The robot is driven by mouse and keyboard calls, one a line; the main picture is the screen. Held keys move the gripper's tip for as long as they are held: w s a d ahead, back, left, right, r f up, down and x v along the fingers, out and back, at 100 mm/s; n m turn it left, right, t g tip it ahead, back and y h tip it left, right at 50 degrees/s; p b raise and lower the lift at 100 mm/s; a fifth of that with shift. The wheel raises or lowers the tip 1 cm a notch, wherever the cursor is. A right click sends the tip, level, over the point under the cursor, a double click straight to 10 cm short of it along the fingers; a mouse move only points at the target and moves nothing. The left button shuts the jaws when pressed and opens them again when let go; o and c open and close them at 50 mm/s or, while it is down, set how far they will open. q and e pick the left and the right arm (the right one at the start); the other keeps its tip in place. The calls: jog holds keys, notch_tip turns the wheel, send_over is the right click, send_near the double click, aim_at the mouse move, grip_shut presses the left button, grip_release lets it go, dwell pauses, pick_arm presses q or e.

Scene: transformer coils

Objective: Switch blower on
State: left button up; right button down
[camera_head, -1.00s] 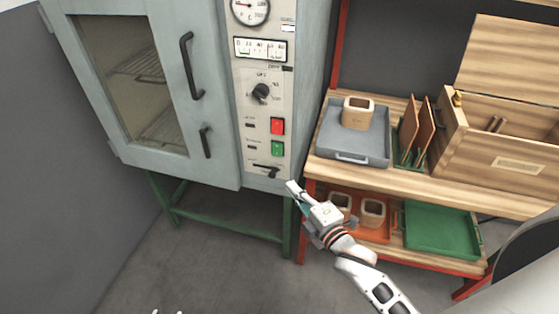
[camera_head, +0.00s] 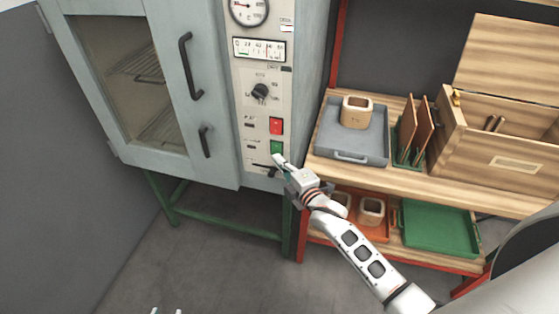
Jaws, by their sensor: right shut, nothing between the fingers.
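A grey oven cabinet (camera_head: 222,120) stands at the left with its door shut. Its control panel carries a gauge (camera_head: 249,10), a scale meter (camera_head: 259,49), a black rotary knob (camera_head: 260,92), a red button (camera_head: 276,125) and a green button (camera_head: 277,147). A small dark lever (camera_head: 272,171) sits below the green button, partly behind my gripper. My right gripper (camera_head: 279,161) is shut and empty, its tips just below the green button; whether they touch the panel I cannot tell. At the bottom edge only small white tips show, perhaps of my left gripper.
A wooden bench (camera_head: 475,188) at the right holds a grey tray (camera_head: 375,147) with a wooden coil former, a green rack (camera_head: 408,150) and an open wooden box (camera_head: 510,165). A green tray (camera_head: 440,228) and an orange tray (camera_head: 376,232) are on its lower shelf.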

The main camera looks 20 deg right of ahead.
jog(key=shift+w, duration=0.15)
jog(key=shift+w+d+b, duration=0.2)
jog(key=shift+w+b, duration=0.05)
jog(key=shift+b, duration=0.5)
